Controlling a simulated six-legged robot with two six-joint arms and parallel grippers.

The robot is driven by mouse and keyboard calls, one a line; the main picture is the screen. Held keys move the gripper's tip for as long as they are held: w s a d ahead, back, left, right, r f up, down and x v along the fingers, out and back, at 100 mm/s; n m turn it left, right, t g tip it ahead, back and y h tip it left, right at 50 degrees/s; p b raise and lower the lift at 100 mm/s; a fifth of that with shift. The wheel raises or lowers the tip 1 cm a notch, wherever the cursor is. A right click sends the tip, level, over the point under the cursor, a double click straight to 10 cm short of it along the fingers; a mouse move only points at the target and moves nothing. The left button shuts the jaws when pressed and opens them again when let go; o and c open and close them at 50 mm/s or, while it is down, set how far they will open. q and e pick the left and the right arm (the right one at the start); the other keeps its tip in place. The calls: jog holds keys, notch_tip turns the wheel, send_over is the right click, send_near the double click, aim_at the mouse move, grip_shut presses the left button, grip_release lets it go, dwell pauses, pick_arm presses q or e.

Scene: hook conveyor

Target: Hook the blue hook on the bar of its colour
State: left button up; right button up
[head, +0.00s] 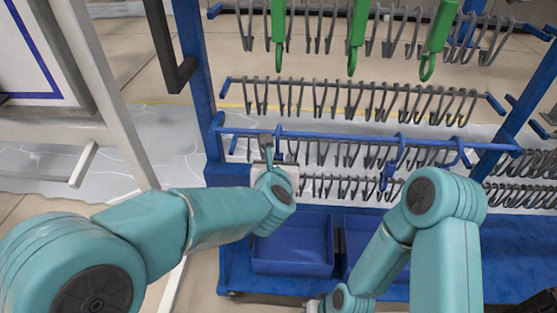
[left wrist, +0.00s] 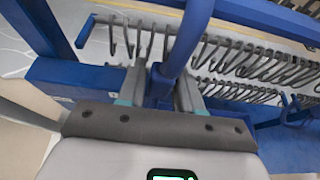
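A blue hook (head: 278,142) is at the left part of the blue bar (head: 340,136). In the left wrist view the blue hook (left wrist: 178,62) rises between the two fingers of my left gripper (left wrist: 160,86), which close on its shank from both sides. In the head view my left gripper (head: 268,150) is at the bar, partly hidden by its own wrist. I cannot tell whether the hook's curve rests on the bar or is only beside it. My right arm reaches down to the bottom edge; its fingers are not visible.
More blue hooks (head: 390,165) hang further right on the blue bar. Green hooks (head: 357,35) hang above, and rows of grey hooks (head: 350,97) fill the rack. Blue bins (head: 293,250) stand below. A dark upright frame (head: 170,50) is left of the rack.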

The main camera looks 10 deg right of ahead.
pick_arm(q)
jog(key=shift+o, duration=1.3)
jog(key=shift+f, duration=0.1)
